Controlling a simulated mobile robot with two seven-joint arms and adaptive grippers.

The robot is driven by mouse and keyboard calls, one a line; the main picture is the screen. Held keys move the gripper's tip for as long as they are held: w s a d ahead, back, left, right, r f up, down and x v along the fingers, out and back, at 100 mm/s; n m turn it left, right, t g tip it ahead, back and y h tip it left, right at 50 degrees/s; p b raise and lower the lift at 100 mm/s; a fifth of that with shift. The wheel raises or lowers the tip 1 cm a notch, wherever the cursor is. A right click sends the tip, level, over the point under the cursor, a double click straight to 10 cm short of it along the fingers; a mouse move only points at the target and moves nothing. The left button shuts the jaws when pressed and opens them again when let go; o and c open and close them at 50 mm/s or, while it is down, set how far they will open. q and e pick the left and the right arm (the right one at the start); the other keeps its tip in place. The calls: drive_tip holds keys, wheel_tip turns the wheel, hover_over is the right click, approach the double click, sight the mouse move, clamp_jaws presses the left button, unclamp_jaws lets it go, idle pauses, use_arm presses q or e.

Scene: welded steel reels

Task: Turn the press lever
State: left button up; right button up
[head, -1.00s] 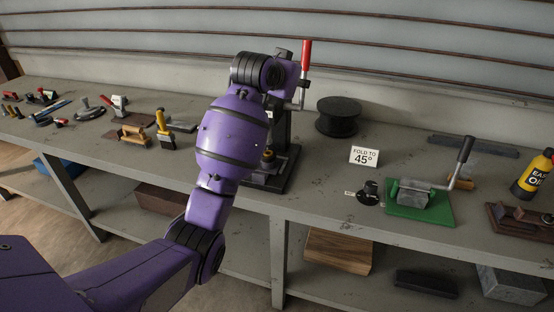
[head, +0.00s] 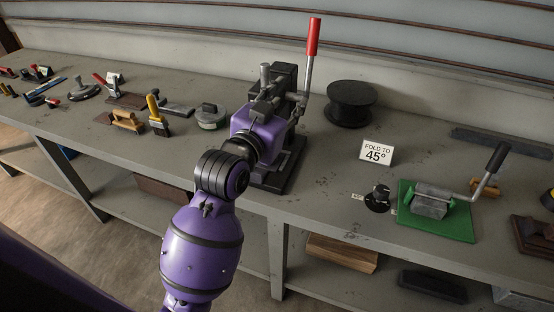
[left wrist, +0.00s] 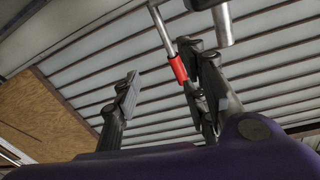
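The press (head: 283,165) is a dark machine on a black base on the bench. Its lever is a metal rod with a red grip (head: 313,37), standing nearly upright at the press's right side. My left gripper (head: 276,100) is in front of the press, left of the lever; its fingers are hard to separate from the dark press there. In the left wrist view, the left gripper (left wrist: 166,88) has its two dark fingers wide apart. The red grip (left wrist: 178,68) shows close to the right finger there, not clamped; whether they touch cannot be told. My right gripper is out of view.
A black spool (head: 351,103) stands right of the press. Further right are a "FOLD TO 45°" card (head: 376,152), a black dial (head: 377,198) and a bender (head: 432,203) on a green mat (head: 436,226). A round tin (head: 211,117) and brushes lie left.

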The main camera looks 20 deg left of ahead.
use_arm(q)
drive_tip(key=s, duration=0.8)
wheel_tip(320, 180, down, 15)
drive_tip(key=w+a+n+g+y, duration=0.1)
drive_tip(key=shift+a+r+g, duration=0.15)
drive_tip(key=shift+r+g, duration=0.05)
drive_tip(key=shift+g, duration=0.2)
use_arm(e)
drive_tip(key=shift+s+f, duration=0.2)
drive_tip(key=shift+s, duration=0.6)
